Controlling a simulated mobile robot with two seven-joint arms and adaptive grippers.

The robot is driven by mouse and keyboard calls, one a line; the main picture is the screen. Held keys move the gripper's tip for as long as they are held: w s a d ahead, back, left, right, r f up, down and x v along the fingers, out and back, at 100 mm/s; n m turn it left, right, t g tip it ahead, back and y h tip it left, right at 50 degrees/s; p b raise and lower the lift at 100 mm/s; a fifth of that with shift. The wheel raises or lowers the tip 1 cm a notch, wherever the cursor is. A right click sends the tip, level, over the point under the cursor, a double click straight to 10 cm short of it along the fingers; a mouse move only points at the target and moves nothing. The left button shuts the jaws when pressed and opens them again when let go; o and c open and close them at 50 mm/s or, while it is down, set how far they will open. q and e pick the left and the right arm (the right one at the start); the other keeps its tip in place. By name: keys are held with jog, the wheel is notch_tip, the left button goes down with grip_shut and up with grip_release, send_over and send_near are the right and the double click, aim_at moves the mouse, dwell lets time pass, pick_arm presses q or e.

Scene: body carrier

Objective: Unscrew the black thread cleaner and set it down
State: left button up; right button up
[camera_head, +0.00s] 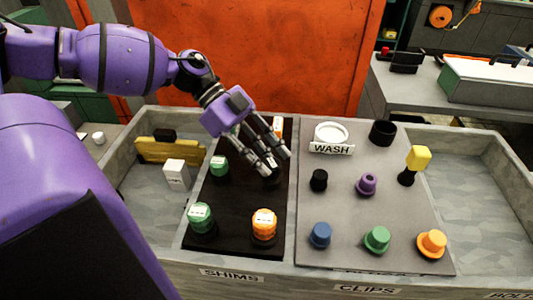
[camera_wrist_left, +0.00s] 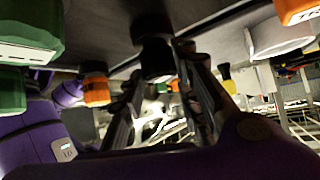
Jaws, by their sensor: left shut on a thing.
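My left gripper (camera_head: 268,168) reaches down over the black board (camera_head: 218,228) and is shut on a dark piece, which I take to be the black thread cleaner. The piece (camera_head: 272,179) shows only partly under the fingertips, low at the board. In the left wrist view a dark cylinder (camera_wrist_left: 156,57) sits between the ends of the gripper's fingers (camera_wrist_left: 172,72), against a dark surface. Whether it is still threaded in place cannot be told. My right gripper is in neither view.
Green caps (camera_head: 200,217) and an orange cap (camera_head: 264,223) stand on the black board around the gripper. The grey panel to the right holds a black cylinder (camera_head: 319,180), a purple piece (camera_head: 367,183), a black cup (camera_head: 382,133) and a white WASH ring (camera_head: 331,131). Grey trays flank both sides.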

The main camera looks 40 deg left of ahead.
pick_arm(q)
jog(key=shift+f, duration=0.3)
jog(key=o, duration=1.1)
jog(key=shift+o, duration=0.2)
jog(key=v, duration=1.2)
jog(key=shift+r, duration=0.1)
